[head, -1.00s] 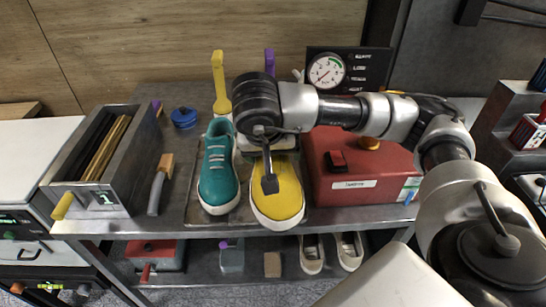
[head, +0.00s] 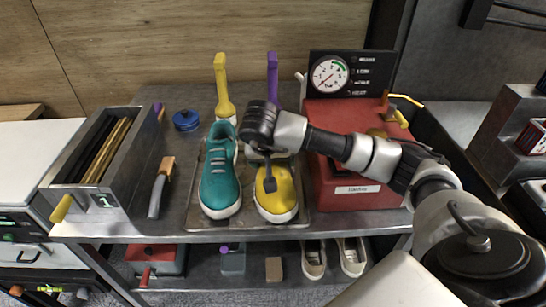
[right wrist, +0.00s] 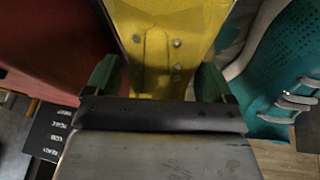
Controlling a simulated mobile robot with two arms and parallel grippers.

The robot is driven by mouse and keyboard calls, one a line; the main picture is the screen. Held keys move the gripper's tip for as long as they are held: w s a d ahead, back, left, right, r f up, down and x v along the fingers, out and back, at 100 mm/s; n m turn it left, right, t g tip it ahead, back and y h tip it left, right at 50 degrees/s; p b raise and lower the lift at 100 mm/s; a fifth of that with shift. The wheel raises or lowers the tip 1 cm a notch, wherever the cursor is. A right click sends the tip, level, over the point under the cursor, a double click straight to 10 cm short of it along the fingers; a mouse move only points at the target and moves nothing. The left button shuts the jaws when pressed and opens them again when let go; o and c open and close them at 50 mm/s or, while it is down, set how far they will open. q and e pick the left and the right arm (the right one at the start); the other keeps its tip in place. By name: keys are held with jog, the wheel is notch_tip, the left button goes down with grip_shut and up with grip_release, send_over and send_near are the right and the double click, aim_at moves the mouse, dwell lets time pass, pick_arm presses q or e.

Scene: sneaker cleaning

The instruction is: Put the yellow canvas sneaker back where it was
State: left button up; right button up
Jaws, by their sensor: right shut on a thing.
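The yellow canvas sneaker (head: 284,203) is at the right of the grey tray (head: 246,218), toe toward me, and looks to be down on it. The teal sneaker (head: 220,185) stands beside it on the left. My right gripper (head: 264,157) is over the yellow sneaker's heel end and hides it in the head view. In the right wrist view its green-edged fingers (right wrist: 157,82) are on either side of the yellow sneaker (right wrist: 168,35), shut on it. The teal sneaker (right wrist: 290,70) is close by at the right there. My left gripper is out of view.
A red machine (head: 345,195) with a gauge stands close on the right. A yellow brush (head: 222,90) and a purple-handled one (head: 272,75) stand behind. A wood-handled tool (head: 160,185), a blue tin (head: 186,119) and a metal bin (head: 112,205) are at left.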

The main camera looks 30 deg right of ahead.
jog(key=shift+f, duration=0.1)
jog(key=o, duration=1)
jog(key=shift+c, duration=0.2)
jog(key=b+v, duration=0.1)
jog(key=v, duration=0.3)
jog(key=shift+a+r, duration=0.1)
jog(key=shift+r, duration=0.25)
jog(key=p+v, duration=0.2)
jog(key=v, duration=0.5)
jog(key=shift+r, duration=0.2)
